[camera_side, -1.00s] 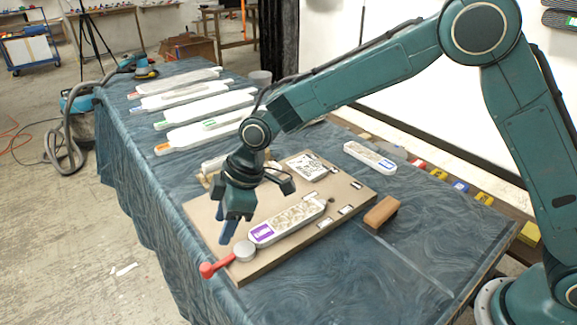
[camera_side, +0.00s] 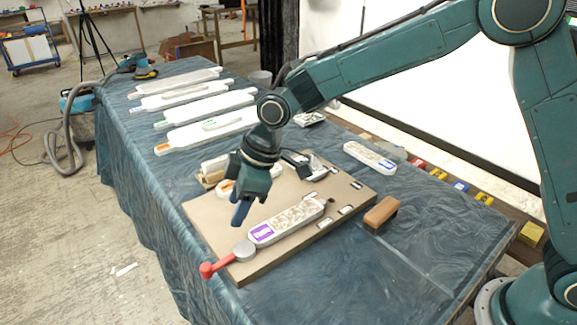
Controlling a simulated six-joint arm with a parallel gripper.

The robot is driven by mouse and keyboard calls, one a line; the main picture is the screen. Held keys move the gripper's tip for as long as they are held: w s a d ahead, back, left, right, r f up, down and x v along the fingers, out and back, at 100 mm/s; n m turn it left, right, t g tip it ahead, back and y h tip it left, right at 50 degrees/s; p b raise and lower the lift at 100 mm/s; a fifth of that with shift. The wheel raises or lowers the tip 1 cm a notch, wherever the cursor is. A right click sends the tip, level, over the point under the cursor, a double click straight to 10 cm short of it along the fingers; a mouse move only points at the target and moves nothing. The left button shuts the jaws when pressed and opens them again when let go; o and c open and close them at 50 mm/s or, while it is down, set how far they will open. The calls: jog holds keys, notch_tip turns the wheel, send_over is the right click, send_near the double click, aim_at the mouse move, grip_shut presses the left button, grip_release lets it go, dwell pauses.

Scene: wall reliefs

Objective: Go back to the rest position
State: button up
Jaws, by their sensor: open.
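My gripper (camera_side: 240,212) hangs above the tan board (camera_side: 220,222) on the table, with its fingers pointing down and a little left. It is open and holds nothing that I can see. A white relief piece with a purple label (camera_side: 290,221) lies on the board, just right of and below my gripper. A red-handled clamp with a round grey head (camera_side: 228,259) sits at the board's front corner, by the labelled end of that piece. My gripper hides part of the board's back half, where white and orange parts show.
Several long white pieces (camera_side: 195,98) lie in a row at the table's far end. A brown wooden block (camera_side: 381,212) rests by the board's right edge. A white piece with a blue label (camera_side: 369,156) lies behind it. Front right of the blue cloth table (camera_side: 400,265) is clear.

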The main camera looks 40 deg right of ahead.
jog(key=s+d+r+m+t+h, duration=0.1)
jog(key=s+d+r+m, duration=0.2)
jog(key=s+d+r, duration=0.4)
jog(key=s+d+r+m+t+h, duration=0.1)
jog(key=s+d+r+m, duration=0.2)
jog(key=d+r, duration=0.45)
jog(key=s+d+m+h, duration=0.1)
jog(key=s+d+m, duration=0.2)
jog(key=s+d, duration=0.3)
jog(key=s+d+f+m+t+h, duration=0.1)
jog(key=s+d+m, duration=0.2)
jog(key=s, duration=0.9)
jog(key=d, duration=0.3)
jog(key=shift+s+d+m, duration=0.2)
jog(key=shift+s+m, duration=0.15)
jog(key=shift+m, duration=0.05)
